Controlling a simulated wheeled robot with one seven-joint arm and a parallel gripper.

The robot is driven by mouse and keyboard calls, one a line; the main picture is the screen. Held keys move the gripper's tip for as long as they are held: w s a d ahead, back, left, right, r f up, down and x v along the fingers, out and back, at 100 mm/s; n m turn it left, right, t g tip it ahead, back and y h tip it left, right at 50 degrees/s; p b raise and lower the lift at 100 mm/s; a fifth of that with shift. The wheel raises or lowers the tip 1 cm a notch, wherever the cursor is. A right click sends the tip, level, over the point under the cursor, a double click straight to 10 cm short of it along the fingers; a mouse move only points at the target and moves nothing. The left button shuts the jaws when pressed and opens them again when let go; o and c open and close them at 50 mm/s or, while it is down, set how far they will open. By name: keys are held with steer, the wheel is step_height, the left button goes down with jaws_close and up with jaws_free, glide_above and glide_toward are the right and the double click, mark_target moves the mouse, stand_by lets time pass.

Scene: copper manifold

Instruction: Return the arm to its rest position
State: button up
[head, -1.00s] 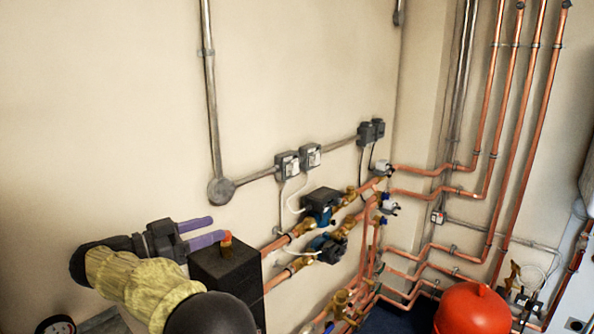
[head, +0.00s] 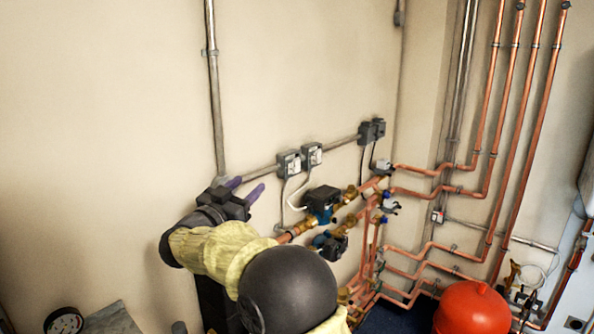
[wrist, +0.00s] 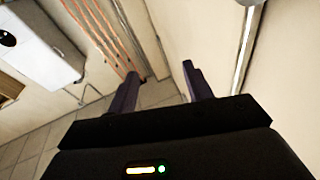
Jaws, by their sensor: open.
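My arm reaches in from the bottom of the head view, its yellow-sleeved link running up to my gripper (head: 245,190). The gripper's two purple fingers are apart with nothing between them, close in front of the beige wall in the picture. In the wrist view, my gripper (wrist: 158,85) is also open and empty, with floor tiles and wall beyond the fingers. The arm hides part of the copper pipework and most of a dark box (head: 210,300) behind it.
Copper pipes (head: 487,150) with pumps (head: 322,200) and grey wall boxes (head: 290,165) line the wall to the right. A red vessel (head: 472,308) stands at lower right. A gauge (head: 64,322) shows at lower left.

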steer(key=w+d+f+n+y, duration=0.2)
steer(key=d+f+n+y, duration=0.2)
steer(key=d+n+y, duration=0.3)
steer(key=s+d+f+n+g+y, duration=0.1)
steer(key=s+d+f+g+y, duration=0.1)
steer(key=s+d+f+g, duration=0.3)
steer(key=s+d+f+g+y, duration=0.1)
steer(key=s+d+f+y, duration=0.15)
steer(key=f, duration=0.45)
steer(key=s+d+f+g, duration=0.3)
steer(key=s+d+f, duration=0.1)
steer(key=s, duration=0.4)
steer(key=s+d+f+m+g+h, duration=0.1)
steer(key=s+d+f+g, duration=0.2)
steer(key=s, duration=0.6)
steer(key=s+d+f+g+h, duration=0.1)
steer(key=s+d+f+g, duration=0.2)
steer(key=s+d+f, duration=0.2)
steer(key=s+d, duration=0.1)
steer(key=s, duration=0.2)
steer(key=shift+s+f, duration=0.15)
steer(key=shift+f, duration=0.05)
